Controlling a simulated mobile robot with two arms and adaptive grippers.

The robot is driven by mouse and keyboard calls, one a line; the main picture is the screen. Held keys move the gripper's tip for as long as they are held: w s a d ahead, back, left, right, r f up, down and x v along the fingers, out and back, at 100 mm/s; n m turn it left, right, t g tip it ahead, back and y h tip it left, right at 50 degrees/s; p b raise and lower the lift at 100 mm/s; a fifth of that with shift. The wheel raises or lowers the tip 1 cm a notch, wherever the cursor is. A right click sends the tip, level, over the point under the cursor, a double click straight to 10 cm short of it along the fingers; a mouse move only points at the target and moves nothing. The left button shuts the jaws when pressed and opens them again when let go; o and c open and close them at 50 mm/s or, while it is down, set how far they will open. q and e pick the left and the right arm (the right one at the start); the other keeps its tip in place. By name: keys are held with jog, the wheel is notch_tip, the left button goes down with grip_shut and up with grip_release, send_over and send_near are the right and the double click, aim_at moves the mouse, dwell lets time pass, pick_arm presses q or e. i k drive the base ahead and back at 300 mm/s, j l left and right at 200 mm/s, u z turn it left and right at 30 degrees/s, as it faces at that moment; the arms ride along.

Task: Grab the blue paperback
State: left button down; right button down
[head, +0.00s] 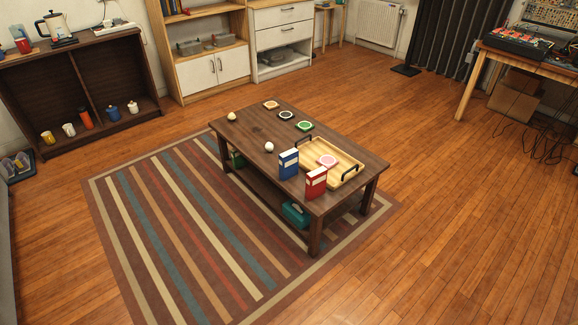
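A blue box-shaped book (288,164), which looks like the blue paperback, stands upright on the dark wooden coffee table (250,140) in the middle of the head view. It has a pale label on its front. A similar red book (316,183) stands upright just to its right, nearer the table's front corner. A wooden tray (345,157) with dark handles lies right behind the two books. Neither of my grippers shows in this view.
A small white ball (269,147), a yellowish one (232,116) and several coasters (304,126) sit on the table. A teal case (294,213) is on its lower shelf. A striped rug (180,230) lies under it. Open wooden floor is at the right.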

aim_at(288, 161)
jog(key=i+j+z, duration=0.15)
jog(key=i+j, duration=0.25)
jog(key=i, duration=0.2)
jog(key=i+j+z, duration=0.1)
jog(key=i+j, duration=0.4)
jog(key=i, duration=0.1)
